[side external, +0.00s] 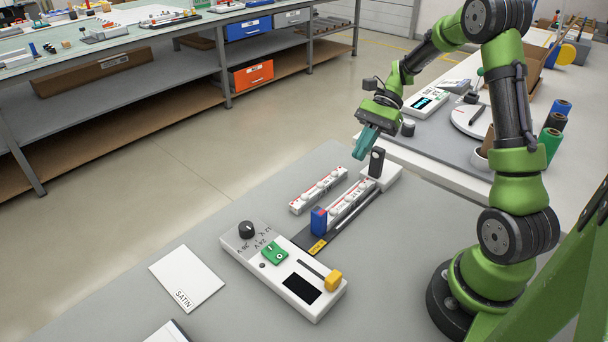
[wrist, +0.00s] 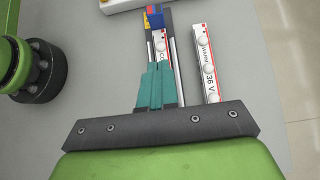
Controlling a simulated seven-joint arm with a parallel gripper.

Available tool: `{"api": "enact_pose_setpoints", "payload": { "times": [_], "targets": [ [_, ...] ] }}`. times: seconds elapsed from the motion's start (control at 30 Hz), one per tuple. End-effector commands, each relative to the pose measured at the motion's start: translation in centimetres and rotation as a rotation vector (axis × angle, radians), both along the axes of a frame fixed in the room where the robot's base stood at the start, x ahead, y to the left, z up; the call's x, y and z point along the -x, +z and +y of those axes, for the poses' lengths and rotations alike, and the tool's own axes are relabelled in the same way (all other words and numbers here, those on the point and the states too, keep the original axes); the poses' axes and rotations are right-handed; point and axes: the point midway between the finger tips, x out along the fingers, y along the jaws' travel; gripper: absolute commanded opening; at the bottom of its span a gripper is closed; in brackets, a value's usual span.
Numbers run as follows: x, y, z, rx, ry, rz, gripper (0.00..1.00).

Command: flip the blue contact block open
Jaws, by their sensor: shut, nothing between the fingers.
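The blue contact block (side external: 319,220) stands at the near end of a dark rail (side external: 340,237), with a red patch on one side. A white lamp strip (side external: 352,203) lies in the rail behind it. A black upright piece (side external: 377,162) on a white base stands at the rail's far end. My gripper (side external: 362,154) is above that far end, its teal fingers together and empty. In the wrist view the fingers (wrist: 157,68) overlap the strip, apart from the blue block (wrist: 155,20) beyond the tips. Whether the block is latched cannot be told.
A control box (side external: 286,272) with a black knob, green switch and yellow slider stands nearest the block. A loose strip (side external: 318,190) lies left of the rail, reading 36 V in the wrist view (wrist: 206,65).

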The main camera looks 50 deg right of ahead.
Motion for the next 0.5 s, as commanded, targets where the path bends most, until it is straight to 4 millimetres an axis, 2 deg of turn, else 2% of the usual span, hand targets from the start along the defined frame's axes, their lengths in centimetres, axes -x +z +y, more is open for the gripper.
{"api": "enact_pose_setpoints", "payload": {
  "times": [0.17, 0.5],
  "targets": [
    [0.0, -1.4, 1.6, -0.002, 0.004, 0.003, 0.00],
    [0.1, -6.3, 6.9, -0.002, 0.004, 0.004, 0.00]
  ]
}}
